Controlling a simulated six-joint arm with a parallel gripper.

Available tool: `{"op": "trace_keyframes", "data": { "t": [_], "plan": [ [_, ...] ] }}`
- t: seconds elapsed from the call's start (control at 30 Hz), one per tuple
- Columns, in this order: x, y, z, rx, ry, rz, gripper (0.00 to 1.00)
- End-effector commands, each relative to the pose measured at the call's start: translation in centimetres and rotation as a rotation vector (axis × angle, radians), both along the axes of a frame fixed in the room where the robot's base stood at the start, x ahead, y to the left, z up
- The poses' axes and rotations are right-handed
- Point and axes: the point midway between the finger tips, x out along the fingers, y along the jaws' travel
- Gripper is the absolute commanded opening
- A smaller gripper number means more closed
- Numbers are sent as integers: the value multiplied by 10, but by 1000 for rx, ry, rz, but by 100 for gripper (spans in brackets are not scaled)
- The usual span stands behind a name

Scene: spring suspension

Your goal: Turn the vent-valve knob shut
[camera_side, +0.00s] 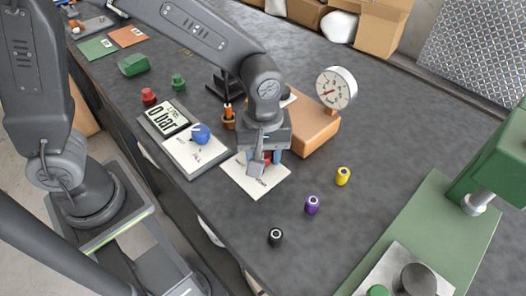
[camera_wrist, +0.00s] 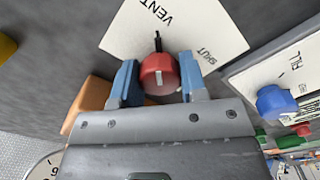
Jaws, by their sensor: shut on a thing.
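The red vent-valve knob (camera_wrist: 160,72) stands on a white plate (camera_wrist: 205,28) marked VENT and SHUT. A pale mark on the knob runs roughly up and down in the wrist view, and a black pointer or line shows just above it, not toward the word SHUT at the right. My gripper (camera_wrist: 158,82) has its blue fingers on both sides of the knob and is shut on it. In the side view my gripper (camera_side: 265,157) is low over the white plate (camera_side: 257,183) and mostly hides the knob.
A panel with a blue FILL knob (camera_side: 201,134) and a display reading 0 bar (camera_side: 168,118) lies left of the vent plate. A dial gauge (camera_side: 336,88) stands by an orange block (camera_side: 310,130). Black (camera_side: 276,237), purple (camera_side: 312,205) and yellow (camera_side: 343,176) cylinders stand in front and right.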

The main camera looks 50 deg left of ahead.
Motion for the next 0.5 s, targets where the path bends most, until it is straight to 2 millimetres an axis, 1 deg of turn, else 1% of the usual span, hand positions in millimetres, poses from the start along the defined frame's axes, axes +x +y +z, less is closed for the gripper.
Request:
{"op": "trace_keyframes", "data": {
  "t": [0.03,0.07,0.1,0.33,0.5],
  "plan": [
    [0,0,0,-1,-1,0,19],
    [0,0,0,-1,-1,0,16],
    [0,0,0,-1,-1,0,16],
    [0,0,0,0,-1,-25,16],
    [0,0,0,2,-2,-99,16]
  ]
}}
